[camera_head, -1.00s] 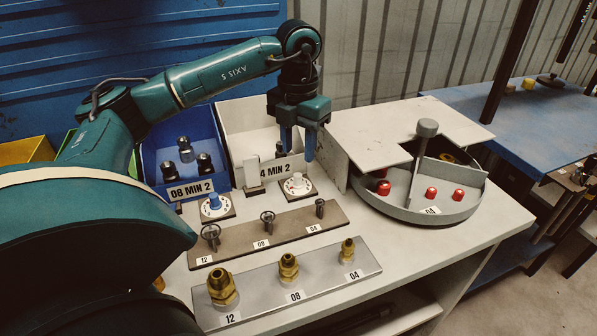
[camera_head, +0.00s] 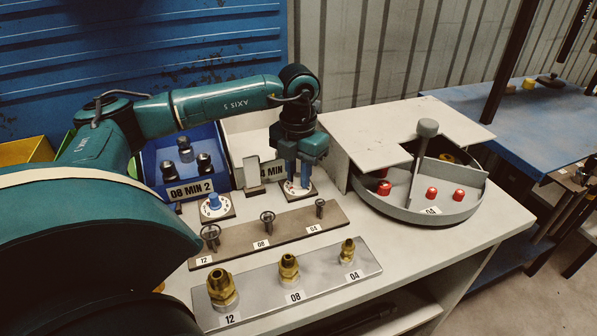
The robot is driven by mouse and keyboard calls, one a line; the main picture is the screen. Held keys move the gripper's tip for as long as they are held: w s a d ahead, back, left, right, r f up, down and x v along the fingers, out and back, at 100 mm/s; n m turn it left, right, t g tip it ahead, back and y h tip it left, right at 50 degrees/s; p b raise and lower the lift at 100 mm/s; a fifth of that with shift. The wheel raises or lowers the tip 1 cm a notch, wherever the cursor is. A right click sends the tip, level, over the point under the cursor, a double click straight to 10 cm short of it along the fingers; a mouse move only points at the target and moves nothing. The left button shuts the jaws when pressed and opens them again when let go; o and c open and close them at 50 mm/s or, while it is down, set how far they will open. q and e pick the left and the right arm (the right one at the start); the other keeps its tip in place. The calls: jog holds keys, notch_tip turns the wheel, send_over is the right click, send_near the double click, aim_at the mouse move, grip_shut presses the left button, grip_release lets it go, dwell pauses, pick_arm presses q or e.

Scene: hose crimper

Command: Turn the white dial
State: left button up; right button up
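The white dial (camera_head: 295,193) sits on a small dark square plate on the bench, in front of the white bin. My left gripper (camera_head: 298,183) points straight down over it, with its blue fingertips at the dial. The fingers cover the dial's knob, so I cannot tell whether they touch or grip it. The two fingers look close together with little gap showing. The white dial's numbered rim shows around the fingertips. My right gripper is not in view.
A blue dial (camera_head: 214,206) stands to the left. The "08 MIN 2" label (camera_head: 190,190) and blue bin (camera_head: 163,153) are behind it. A pin plate (camera_head: 270,233) and brass fitting plate (camera_head: 325,282) lie in front. A round grey carousel (camera_head: 400,205) stands right.

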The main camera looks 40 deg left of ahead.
pick_arm(q)
grip_shut()
jog(key=shift+m, duration=0.4)
jog(key=shift+d+m, duration=0.1)
jog(key=shift+m, duration=2.4)
jog(key=shift+o, duration=2)
grip_release()
